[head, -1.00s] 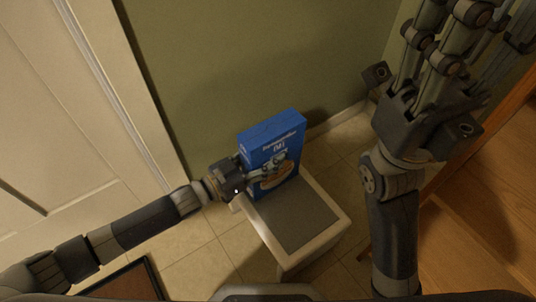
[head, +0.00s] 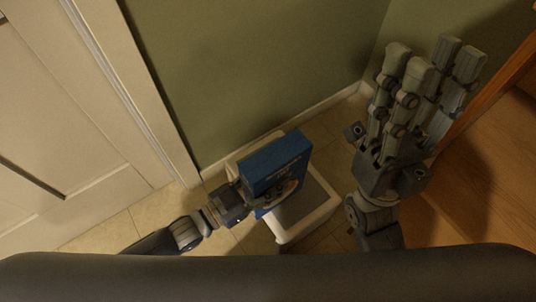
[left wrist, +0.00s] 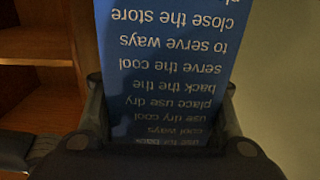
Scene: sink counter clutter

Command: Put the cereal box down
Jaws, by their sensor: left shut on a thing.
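My left gripper (head: 268,194) comes from the left and is shut around the box. In the left wrist view the box's blue side panel with white print (left wrist: 172,65) stands between the two fingers (left wrist: 163,108). The box hides part of the stool top, and I cannot tell whether its base touches it. My right gripper (head: 428,75) is raised at the right, open and empty, apart from the box.
A green wall (head: 270,70) stands behind the stool, with a white door (head: 70,110) at left. Tiled floor (head: 150,213) surrounds the stool. Wooden furniture (head: 490,185) is at right. The right part of the stool top is bare.

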